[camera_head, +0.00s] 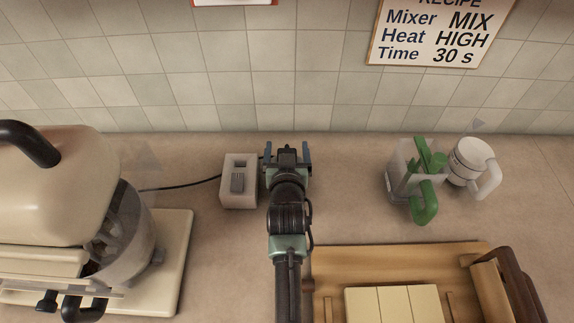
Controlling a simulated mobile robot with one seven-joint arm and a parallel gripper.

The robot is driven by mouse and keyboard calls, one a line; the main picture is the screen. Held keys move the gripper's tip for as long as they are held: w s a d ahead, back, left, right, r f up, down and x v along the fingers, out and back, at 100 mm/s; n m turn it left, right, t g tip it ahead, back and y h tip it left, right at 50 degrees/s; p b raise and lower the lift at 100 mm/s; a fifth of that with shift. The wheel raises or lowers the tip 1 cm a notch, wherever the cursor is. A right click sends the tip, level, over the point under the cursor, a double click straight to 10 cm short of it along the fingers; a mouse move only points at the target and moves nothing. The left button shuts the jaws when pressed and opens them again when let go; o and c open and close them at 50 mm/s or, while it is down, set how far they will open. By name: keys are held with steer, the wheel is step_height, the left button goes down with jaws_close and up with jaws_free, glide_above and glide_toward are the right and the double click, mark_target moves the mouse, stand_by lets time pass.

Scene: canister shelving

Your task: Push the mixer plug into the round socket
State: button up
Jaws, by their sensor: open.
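My gripper (288,152) is open over the counter near the tiled wall, its two blue-grey fingers spread apart. Nothing is visible between the fingers. A pale box (229,190) with a grey raised piece on top stands just left of my gripper, apart from it. A dark cable (182,186) runs from the mixer side to this box and seems to pass behind it toward my gripper. I cannot make out the plug or a round socket; my gripper and the box may hide them. The cream mixer (45,195) with a clear bowl stands at the left.
A wooden tray (330,259) with pale blocks (395,305) lies at front right. A recipe sign (440,35) hangs on the wall.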

steer(key=b+v, duration=0.1)
steer(key=v, duration=1)
steer(key=shift+s+r, duration=0.15)
steer(key=shift+s, duration=0.25)
